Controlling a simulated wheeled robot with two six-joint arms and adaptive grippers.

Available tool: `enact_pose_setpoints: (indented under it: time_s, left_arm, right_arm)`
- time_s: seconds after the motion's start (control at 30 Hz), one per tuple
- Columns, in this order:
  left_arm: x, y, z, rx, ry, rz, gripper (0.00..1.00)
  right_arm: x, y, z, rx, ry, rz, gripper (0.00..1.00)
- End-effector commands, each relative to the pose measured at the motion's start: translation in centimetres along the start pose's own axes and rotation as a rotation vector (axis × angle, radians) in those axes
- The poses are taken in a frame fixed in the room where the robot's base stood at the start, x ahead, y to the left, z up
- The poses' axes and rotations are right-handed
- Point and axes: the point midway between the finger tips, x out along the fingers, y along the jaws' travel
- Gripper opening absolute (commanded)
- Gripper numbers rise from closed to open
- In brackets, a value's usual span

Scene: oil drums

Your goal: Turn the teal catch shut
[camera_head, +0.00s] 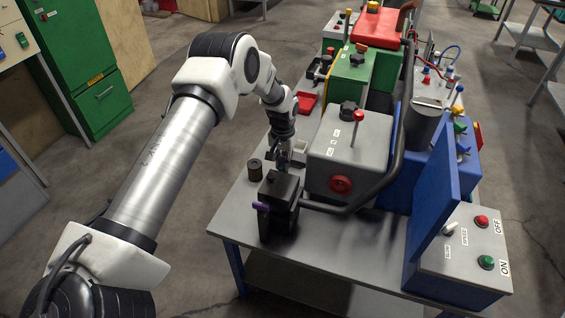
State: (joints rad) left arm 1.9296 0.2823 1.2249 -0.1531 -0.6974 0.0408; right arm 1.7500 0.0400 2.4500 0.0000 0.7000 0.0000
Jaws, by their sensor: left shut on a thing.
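My left gripper (283,160) points down at the table behind a small black box (281,192). It is shut on a small teal part, which looks like the teal catch (281,165). Only a sliver of the catch shows between the fingers, so I cannot tell how far it is turned. The fingertips are partly hidden by the black box. My right gripper is not in view.
A purple lever (262,207) sticks out from the black box. A grey box (349,150) with a red knob stands close to the right. A dark cylinder (255,170) stands left of the gripper. The table's front (330,255) is clear.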

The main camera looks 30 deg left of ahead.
Motion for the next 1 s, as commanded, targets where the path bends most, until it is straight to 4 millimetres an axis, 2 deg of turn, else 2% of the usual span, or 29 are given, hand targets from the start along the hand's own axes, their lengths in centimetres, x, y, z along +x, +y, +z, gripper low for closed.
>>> enact_pose_setpoints:
  time_s: [0.63, 0.67, 0.7, 1.0]
  left_arm:
    - [0.07, 0.04, 0.05, -0.065, -0.001, 0.000, 0.00]
    - [0.07, 0.04, 0.05, -0.065, -0.001, 0.000, 0.16]
    - [0.07, 0.04, 0.04, -0.065, -0.001, 0.000, 0.23]
    - [-0.13, 0.03, -0.01, -0.063, 0.000, 0.000, 0.23]
  right_arm:
    - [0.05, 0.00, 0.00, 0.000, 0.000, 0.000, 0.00]
    - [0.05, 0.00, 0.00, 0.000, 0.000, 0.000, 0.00]
    - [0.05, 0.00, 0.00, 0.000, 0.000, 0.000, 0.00]
    - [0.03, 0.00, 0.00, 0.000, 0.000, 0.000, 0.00]
